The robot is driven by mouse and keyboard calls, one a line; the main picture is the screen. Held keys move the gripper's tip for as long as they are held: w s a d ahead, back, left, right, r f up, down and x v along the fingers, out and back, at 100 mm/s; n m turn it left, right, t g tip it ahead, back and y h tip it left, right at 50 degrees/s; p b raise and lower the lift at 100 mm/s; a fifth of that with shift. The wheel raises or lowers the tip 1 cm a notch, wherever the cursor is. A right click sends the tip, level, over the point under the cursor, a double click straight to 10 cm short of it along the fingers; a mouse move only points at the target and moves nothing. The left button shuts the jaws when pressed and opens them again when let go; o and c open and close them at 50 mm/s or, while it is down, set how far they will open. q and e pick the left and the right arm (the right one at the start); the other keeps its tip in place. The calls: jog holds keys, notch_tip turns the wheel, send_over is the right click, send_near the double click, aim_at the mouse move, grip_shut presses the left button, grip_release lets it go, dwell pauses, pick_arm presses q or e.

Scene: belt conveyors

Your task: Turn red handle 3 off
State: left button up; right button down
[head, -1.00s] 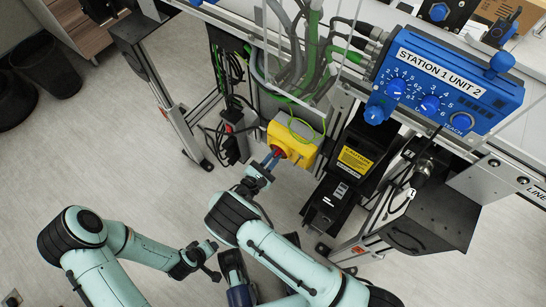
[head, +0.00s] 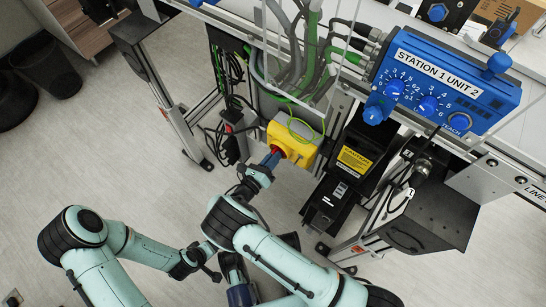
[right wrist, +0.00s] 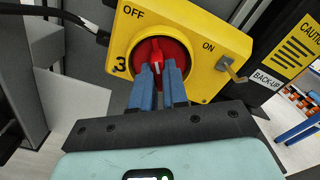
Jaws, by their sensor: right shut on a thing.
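Red handle 3 (right wrist: 155,48) is a red rotary handle on a yellow box (right wrist: 215,72) marked OFF at the upper left, ON at the right and 3 at the lower left. In the right wrist view the handle stands nearly upright. The two blue fingers of my right gripper (right wrist: 158,78) are shut on it, one on each side. In the head view the yellow box (head: 306,151) is at the centre, with my right gripper (head: 267,163) at its lower left. My left arm is at the lower left, away from the box; its fingers are not clear.
A black unit with a caution label (head: 354,161) stands right of the box. A blue Station 1 Unit 2 panel (head: 445,85) is at the upper right. Cables (head: 305,60) hang above the box. The floor at the lower left is open.

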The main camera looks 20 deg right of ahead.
jog(key=shift+n, duration=1.1)
jog(key=c, duration=1.1)
grip_release()
jog(key=shift+c, duration=0.2)
pick_arm(q)
jog(key=shift+s, duration=0.1)
pick_arm(e)
jog(key=shift+s, duration=0.1)
